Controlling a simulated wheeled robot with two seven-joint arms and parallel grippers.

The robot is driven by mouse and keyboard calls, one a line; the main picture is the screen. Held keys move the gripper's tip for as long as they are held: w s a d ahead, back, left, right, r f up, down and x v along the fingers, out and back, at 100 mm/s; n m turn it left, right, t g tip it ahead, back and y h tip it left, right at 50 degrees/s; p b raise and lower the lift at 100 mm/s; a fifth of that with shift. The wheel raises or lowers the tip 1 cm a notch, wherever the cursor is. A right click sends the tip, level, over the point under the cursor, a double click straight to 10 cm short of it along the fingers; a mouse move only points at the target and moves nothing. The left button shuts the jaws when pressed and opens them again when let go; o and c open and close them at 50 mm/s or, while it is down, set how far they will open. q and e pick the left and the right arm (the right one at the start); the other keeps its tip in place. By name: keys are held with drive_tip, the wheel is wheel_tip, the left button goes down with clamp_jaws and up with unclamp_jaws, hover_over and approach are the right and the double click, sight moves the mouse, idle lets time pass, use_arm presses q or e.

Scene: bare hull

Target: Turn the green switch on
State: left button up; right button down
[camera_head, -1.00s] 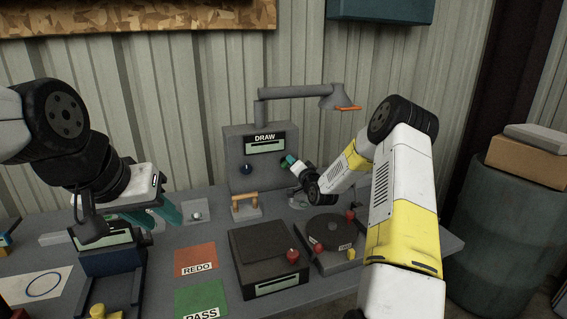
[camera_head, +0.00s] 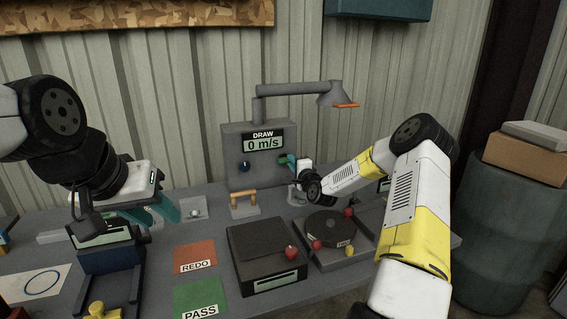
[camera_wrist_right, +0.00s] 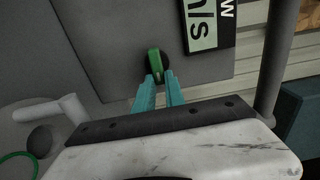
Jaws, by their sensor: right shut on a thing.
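The grey panel labelled DRAW (camera_head: 240,144) stands at the back of the bench, and its display (camera_head: 263,144) is lit and reads "0 m/s". The green switch (camera_wrist_right: 154,62) is a small lever on a dark round base on the panel's face, below the display's unit end in the right wrist view. My right gripper (camera_wrist_right: 160,80) is shut on the green switch, its teal fingertips on either side of the lever. In the head view the right gripper (camera_head: 288,160) partly hides the switch. My left gripper (camera_head: 158,213) is open and empty above the left of the bench.
A wooden handle (camera_head: 243,196), a black box (camera_head: 262,245) and a turntable-like device (camera_head: 322,226) stand in front. REDO (camera_head: 195,256) and PASS (camera_head: 200,295) mats lie left.

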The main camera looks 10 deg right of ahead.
drive_tip(key=shift+f, duration=0.1)
idle(0.4)
drive_tip(key=c, duration=1.4)
unclamp_jaws()
drive_tip(key=shift+s, duration=0.15)
drive_tip(key=s+d, duration=0.1)
drive_tip(key=s, duration=0.6)
drive_tip(key=shift+s+d, duration=0.2)
drive_tip(key=shift+d, duration=0.1)
